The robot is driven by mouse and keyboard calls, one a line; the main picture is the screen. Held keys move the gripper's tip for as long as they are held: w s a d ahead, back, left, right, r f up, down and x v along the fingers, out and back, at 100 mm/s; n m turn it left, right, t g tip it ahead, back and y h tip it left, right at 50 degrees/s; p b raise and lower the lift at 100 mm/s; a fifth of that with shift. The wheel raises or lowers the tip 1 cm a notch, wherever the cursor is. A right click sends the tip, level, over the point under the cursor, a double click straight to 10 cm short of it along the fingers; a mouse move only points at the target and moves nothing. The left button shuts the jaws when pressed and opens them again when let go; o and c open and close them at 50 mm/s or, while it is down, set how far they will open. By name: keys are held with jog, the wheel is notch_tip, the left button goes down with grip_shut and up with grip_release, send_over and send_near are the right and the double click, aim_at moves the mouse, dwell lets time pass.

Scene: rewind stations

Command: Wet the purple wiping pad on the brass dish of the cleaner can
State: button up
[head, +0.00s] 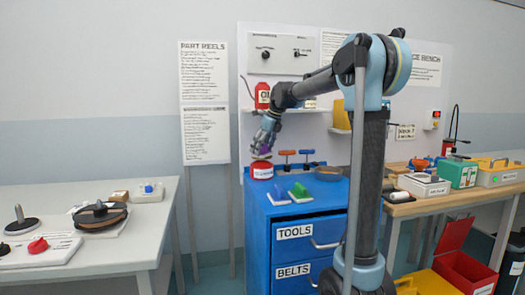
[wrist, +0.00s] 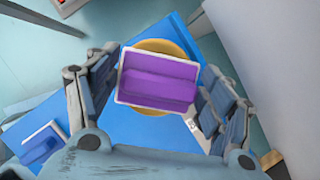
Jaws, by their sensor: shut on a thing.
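The purple wiping pad (wrist: 157,85) is between my gripper's fingers (wrist: 155,95) in the wrist view, with a pale rim around it. My gripper (head: 263,147) is shut on it. In the head view a bit of purple shows at the fingers, just above the red cleaner can (head: 262,172). The can stands on the blue cabinet top, with its brass dish (head: 261,159) on top. In the wrist view the dish (wrist: 160,46) shows behind the pad, mostly covered by it. I cannot tell whether pad and dish touch.
On the blue cabinet (head: 290,215) lie a green pad (head: 299,190) and another pad (head: 279,197). Orange and blue-handled tools (head: 287,153) stand behind, and a brown round dish (head: 328,174) is at right. A wall shelf with a red bottle (head: 262,96) is above. A grey table (head: 110,250) stands left.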

jog(key=shift+f, duration=0.65)
dwell(0.7)
dwell(0.5)
jog(key=shift+r, duration=3.55)
